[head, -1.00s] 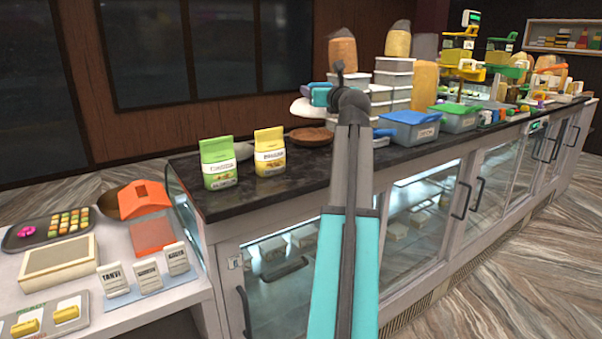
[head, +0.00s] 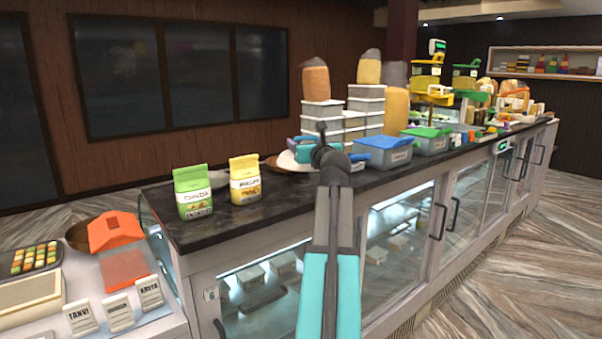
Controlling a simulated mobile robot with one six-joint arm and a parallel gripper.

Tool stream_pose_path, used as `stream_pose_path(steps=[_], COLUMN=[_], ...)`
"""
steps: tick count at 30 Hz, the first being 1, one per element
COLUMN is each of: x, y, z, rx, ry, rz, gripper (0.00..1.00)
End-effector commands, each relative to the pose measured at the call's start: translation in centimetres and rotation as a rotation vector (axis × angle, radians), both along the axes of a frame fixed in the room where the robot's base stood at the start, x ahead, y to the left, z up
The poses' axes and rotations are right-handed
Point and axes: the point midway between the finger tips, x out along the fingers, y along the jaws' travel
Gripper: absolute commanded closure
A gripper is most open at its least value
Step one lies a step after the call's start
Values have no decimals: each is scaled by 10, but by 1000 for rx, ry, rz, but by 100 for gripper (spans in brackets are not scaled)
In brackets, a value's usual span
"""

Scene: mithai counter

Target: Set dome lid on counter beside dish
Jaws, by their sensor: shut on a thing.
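The dome lid (head: 288,161) is a pale white, rounded piece at the middle of the counter in the head view. My gripper (head: 301,147), turquoise and partly hidden behind my own wrist, is shut on it. A brown round dish (head: 271,161) shows just to the left of the lid, partly covered by it in this view. The lid looks low, close to the dark counter top (head: 232,217). I cannot tell whether it touches the counter or overlaps the dish.
A green packet (head: 193,192) and a yellow packet (head: 245,181) stand to the left. A blue-lidded tub (head: 383,152) and stacked white containers (head: 365,104) stand right and behind. Bare counter lies around the packets and along the front edge.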

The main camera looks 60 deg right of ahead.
Motion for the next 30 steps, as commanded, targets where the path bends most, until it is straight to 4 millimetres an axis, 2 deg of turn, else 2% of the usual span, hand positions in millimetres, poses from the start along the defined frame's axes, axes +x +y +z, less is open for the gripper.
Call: stream_pose_path(steps=[3, 7, 22, 30], x=[-1, 0, 0, 0], y=[1, 1, 0, 1], z=[-18, -32, -41, -67], rx=[2, 1, 0, 1], ry=[-1, -2, -1, -1], rz=[0, 0, 0, 0], gripper=[65, 65, 65, 65])
